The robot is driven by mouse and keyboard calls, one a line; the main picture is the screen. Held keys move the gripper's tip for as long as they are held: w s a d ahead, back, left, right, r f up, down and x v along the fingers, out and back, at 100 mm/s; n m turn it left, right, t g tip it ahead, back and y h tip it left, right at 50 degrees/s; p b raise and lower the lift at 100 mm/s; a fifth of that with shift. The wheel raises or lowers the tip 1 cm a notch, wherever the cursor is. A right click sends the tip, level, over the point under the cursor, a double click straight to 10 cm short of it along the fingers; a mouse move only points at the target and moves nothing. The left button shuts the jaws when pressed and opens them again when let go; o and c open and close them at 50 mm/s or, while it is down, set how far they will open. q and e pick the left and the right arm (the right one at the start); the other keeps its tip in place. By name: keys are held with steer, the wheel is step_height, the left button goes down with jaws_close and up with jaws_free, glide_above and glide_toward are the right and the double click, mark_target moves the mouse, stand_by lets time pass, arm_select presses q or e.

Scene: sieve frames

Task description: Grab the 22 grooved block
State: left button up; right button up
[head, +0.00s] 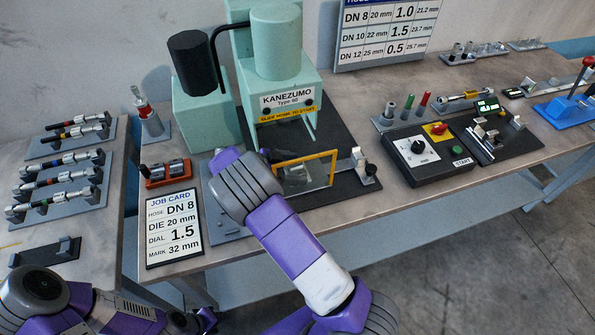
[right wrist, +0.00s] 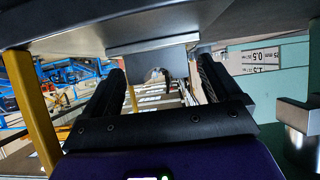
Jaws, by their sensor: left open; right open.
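I cannot read a 22 mark on any block. An orange holder (head: 167,182) with small metal blocks (head: 170,170) stands behind the job card in the head view. More small metal pieces (head: 487,128) sit on a black plate at the right. My right arm reaches over the press base, and its gripper is hidden there behind the arm. In the right wrist view my right gripper (right wrist: 165,90) is open. A grey block-like part (right wrist: 155,65) shows beyond and between its fingers. Parts of my left arm show at the lower left, but its fingers do not.
The green press (head: 278,90) rises behind my right arm. A yellow-framed guard (head: 305,154) stands close beside that arm. The control box (head: 425,158) is to the right. Hose racks (head: 62,187) fill the left table. The job card (head: 172,228) reads DN 8, die 20 mm.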

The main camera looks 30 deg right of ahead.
steer(key=c, duration=1.5)
steer(key=shift+r, duration=0.2)
